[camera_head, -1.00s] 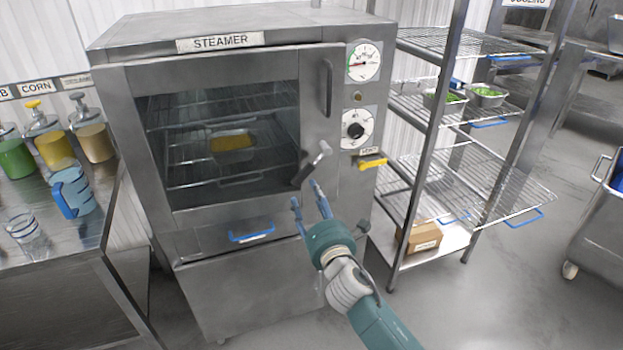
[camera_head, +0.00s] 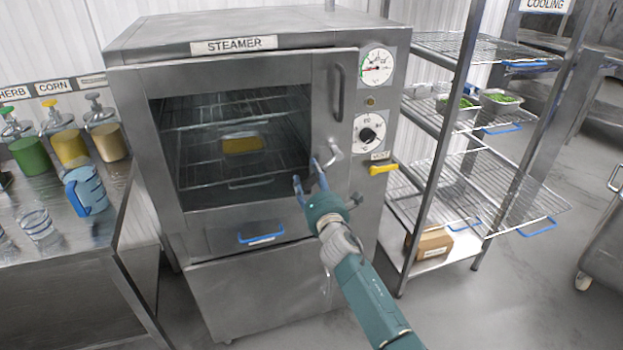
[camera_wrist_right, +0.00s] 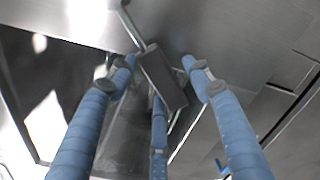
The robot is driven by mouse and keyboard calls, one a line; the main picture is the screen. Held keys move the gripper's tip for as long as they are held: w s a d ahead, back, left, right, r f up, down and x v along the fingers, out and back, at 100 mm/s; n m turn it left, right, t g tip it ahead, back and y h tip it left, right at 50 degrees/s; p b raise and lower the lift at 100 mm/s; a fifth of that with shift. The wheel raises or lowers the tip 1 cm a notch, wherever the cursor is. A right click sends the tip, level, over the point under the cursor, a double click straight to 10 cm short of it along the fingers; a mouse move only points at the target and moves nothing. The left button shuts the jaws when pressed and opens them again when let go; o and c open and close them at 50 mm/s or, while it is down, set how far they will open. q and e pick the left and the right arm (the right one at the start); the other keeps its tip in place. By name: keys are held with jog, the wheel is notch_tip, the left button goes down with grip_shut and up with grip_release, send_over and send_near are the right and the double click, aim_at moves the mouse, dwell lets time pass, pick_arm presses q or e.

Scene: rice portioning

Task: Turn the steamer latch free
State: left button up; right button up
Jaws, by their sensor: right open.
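The steamer (camera_head: 285,260) stands in the middle of the head view with its windowed door closed. The metal arm of the latch (camera_head: 333,153) shows at the right edge of the door. Its dark grip is mostly hidden by my fingers in the head view. In the right wrist view the dark grip of the latch (camera_wrist_right: 162,78) hangs from a thin metal rod, tilted, between my blue fingers. My right gripper (camera_head: 309,182) is open around the grip, with a gap visible at least on the right side (camera_wrist_right: 157,75). My left gripper is not in view.
A yellow vent handle (camera_head: 383,168) sticks out right of the latch, below a dial (camera_head: 369,133). A wire cooling rack (camera_head: 440,150) stands close on the right. A counter (camera_head: 85,235) with a blue jug (camera_head: 88,190) and sauce dispensers is on the left. A yellow-filled pan (camera_head: 242,144) sits inside the steamer.

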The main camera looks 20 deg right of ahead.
aim_at(299, 149)
grip_shut()
jog(key=shift+a+r+m+p, duration=0.4)
jog(key=shift+a+r+m, duration=0.2)
jog(key=shift+r+m, duration=0.45)
jog(key=r+m, duration=0.1)
jog(key=m+p, duration=0.1)
jog(key=shift+a+r+m, duration=0.35)
jog(key=shift+a, duration=0.05)
jog(key=shift+a+r+m+p, duration=0.2)
jog(key=shift+r+m+p, duration=0.6)
jog(key=shift+r+m, duration=1.2)
jog(key=shift+f+m, duration=0.2)
jog(key=shift+m, duration=0.1)
